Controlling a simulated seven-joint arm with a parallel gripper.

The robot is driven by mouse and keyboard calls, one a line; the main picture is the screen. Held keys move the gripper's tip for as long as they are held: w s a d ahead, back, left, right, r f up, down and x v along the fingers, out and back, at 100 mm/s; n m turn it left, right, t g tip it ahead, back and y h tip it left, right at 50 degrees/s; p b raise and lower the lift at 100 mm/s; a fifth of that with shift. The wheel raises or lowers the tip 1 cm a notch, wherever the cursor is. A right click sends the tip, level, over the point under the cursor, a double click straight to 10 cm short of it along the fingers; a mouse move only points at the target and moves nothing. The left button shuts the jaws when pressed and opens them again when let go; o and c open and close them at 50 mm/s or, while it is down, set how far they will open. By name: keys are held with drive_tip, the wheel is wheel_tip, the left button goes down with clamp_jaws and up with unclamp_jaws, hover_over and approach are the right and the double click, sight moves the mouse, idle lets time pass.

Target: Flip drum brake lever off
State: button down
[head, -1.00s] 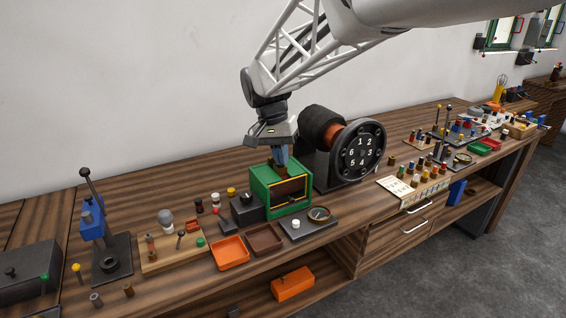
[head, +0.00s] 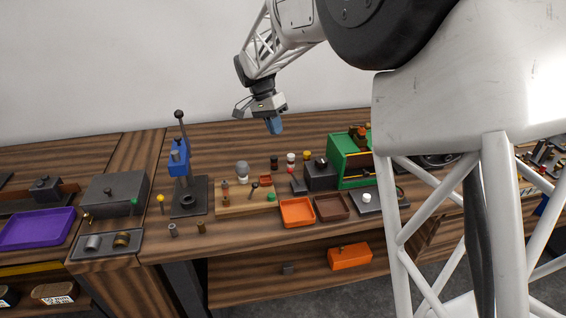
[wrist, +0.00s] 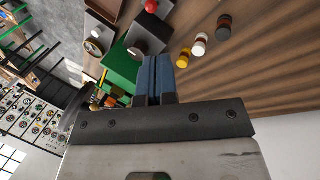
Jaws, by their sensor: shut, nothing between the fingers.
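My gripper (head: 274,125) is shut and empty, with blue fingers pointing down. It hangs above the bench, up and left of the green box (head: 347,160). In the wrist view the blue fingers (wrist: 155,78) are side by side, with the green box (wrist: 122,68) beyond them. A dark edge of the numbered drum (head: 436,161) shows at the right of the head view, mostly hidden behind my arm. I cannot make out a brake lever on it.
A dark block (head: 320,174) with a knob stands left of the green box. An orange tray (head: 297,212) and a brown tray (head: 332,207) lie in front. A blue lever press (head: 180,160) stands left. The back of the bench under my gripper is clear.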

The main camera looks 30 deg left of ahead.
drive_tip(key=a, duration=0.1)
drive_tip(key=s+a+f, duration=0.1)
drive_tip(key=a, duration=0.1)
drive_tip(key=a+f, duration=0.1)
drive_tip(key=a, duration=0.1)
drive_tip(key=shift+s, duration=0.25)
drive_tip(key=shift+d+f, duration=0.1)
drive_tip(key=shift+f, duration=0.1)
approach(294, 177)
drive_tip(key=a+f, duration=0.4)
drive_tip(key=f, duration=0.1)
drive_tip(key=shift+s+a, duration=0.4)
drive_tip(key=shift+d+f, duration=0.1)
drive_tip(key=shift+d, duration=2)
drive_tip(key=shift+w+d+r+g+y, duration=0.15)
drive_tip(key=shift+w+g+y, duration=0.1)
drive_tip(key=shift+g+y, duration=0.2)
drive_tip(key=shift+w+d+r+g+y, duration=0.15)
drive_tip(key=shift+w+d+g+y, duration=0.05)
drive_tip(key=shift+g+y, duration=0.25)
